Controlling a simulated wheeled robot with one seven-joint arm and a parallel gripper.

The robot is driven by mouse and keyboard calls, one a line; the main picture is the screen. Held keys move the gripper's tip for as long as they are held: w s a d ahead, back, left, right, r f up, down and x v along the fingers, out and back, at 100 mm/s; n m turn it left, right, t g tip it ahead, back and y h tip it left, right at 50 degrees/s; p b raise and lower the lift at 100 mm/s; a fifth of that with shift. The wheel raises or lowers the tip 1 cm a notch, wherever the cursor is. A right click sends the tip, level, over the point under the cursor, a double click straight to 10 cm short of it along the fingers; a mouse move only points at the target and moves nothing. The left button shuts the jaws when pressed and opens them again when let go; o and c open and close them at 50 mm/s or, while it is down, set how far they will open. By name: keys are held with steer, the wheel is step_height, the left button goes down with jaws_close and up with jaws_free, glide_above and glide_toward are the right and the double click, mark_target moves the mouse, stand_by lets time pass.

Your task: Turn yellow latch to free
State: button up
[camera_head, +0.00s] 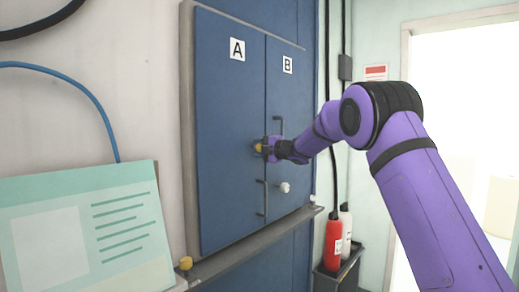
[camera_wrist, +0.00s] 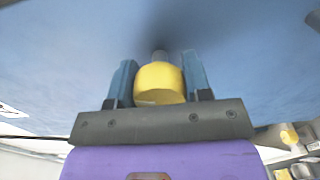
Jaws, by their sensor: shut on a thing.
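The yellow latch (camera_head: 258,148) is on the blue cabinet front, near the seam between door A (camera_head: 228,100) and door B (camera_head: 287,100). My gripper (camera_head: 264,148) reaches it from the right. In the wrist view the latch (camera_wrist: 160,82) is a round yellow knob between the two fingers of my gripper (camera_wrist: 160,80), which are shut on it. A grey stem shows behind the knob, toward the blue panel. The fingers and my arm hide part of the latch and part of door B. Which way the latch is turned cannot be told.
Door B has dark handles (camera_head: 262,198) and a white knob (camera_head: 285,187). A second yellow knob (camera_head: 185,263) is at the ledge (camera_head: 245,252) below. A light panel (camera_head: 85,230) stands at left. Red (camera_head: 333,242) and white bottles sit in a dark bin at right.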

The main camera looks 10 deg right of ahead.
steer(key=shift+f+n, duration=0.1)
steer(key=shift+n, duration=1.2)
steer(key=o, duration=0.9)
steer(key=v, duration=1.1)
